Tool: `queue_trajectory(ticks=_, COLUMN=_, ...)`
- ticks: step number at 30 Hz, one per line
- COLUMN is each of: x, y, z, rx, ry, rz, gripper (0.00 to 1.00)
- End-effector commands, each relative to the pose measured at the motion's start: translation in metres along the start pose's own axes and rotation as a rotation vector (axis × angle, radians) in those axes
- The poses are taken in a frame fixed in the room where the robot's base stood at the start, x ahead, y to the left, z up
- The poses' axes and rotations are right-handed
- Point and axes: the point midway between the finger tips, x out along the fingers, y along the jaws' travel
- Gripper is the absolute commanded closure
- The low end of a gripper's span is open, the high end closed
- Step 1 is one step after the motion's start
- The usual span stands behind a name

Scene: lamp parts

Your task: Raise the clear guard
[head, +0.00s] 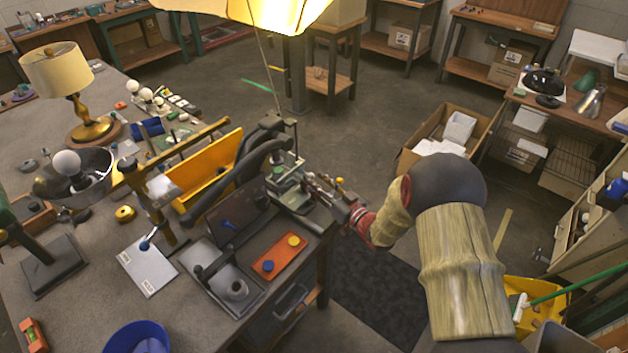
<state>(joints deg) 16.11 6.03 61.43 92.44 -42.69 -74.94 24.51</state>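A small green machine (289,184) stands at the right edge of the grey workbench. A pale, see-through piece on its upper front (290,166) looks like the clear guard, but its outline is faint. I cannot tell whether it is up or down. My gripper (314,184) is at the right side of the machine, with its fingers pointing left toward it. The fingers are small and merge with the machine's parts, so touching and opening are unclear.
An orange plate (278,257) with yellow and blue knobs lies in front of the machine. A yellow bin (205,168) and dark curved bars stand to its left. A lit lampshade (272,10) hangs above. A cardboard box (425,140) and open floor lie to the right.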

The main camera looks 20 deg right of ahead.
Motion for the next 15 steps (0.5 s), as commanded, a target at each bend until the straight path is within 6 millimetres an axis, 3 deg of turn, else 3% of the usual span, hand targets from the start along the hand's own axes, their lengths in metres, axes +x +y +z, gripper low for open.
queue_trajectory(ticks=6, x=0.016, y=0.0, z=0.001, rx=0.001, ry=0.0, rz=0.0, gripper=0.63)
queue_trajectory(ticks=15, x=0.018, y=0.0, z=0.0, rx=0.001, ry=0.0, rz=0.001, gripper=0.65)
